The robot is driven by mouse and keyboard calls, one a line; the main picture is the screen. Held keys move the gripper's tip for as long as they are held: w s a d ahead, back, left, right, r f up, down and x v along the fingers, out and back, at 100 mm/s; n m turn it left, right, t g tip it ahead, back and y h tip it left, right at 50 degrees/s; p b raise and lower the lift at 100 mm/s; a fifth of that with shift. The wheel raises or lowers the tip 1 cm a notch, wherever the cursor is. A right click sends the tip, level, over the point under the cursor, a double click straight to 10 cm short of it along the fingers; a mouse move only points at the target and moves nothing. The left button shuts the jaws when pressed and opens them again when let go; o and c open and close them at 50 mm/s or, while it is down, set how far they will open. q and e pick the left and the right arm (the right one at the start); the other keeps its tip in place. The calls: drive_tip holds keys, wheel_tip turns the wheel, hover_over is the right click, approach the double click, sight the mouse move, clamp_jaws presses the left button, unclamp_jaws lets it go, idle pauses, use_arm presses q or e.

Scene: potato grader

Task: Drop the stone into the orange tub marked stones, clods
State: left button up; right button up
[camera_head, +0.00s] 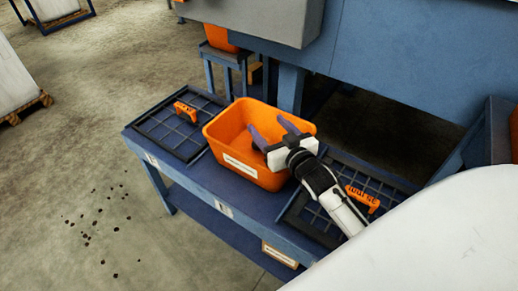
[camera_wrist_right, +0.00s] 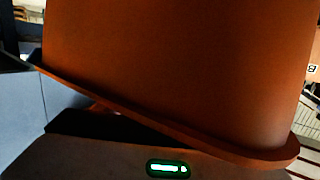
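The orange tub (camera_head: 222,139) stands on the blue bench and has a white label (camera_head: 238,164) on its front, too small to read. My right gripper (camera_head: 268,127) reaches over the tub from the right. Its two purple fingers are spread apart, with nothing visible between them. In the right wrist view an orange wall of the tub (camera_wrist_right: 170,70) fills most of the picture, and the fingers do not show. I see no stone in either view; the tub's floor is mostly hidden. My left gripper is not in view.
On the blue bench (camera_head: 195,190), a black grid tray (camera_head: 152,124) with an orange handled piece (camera_head: 186,111) lies left of the tub. Another grid tray (camera_head: 293,211) lies right, partly under my arm. Blue machinery (camera_head: 400,60) rises behind. Dark crumbs lie on the floor.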

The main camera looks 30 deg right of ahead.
use_arm(q)
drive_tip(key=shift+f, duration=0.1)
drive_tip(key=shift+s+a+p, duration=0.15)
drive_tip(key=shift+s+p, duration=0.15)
drive_tip(key=shift+p, duration=0.1)
use_arm(e)
drive_tip(key=v, duration=1)
drive_tip(key=shift+s, duration=0.15)
drive_tip(key=shift+f, duration=0.1)
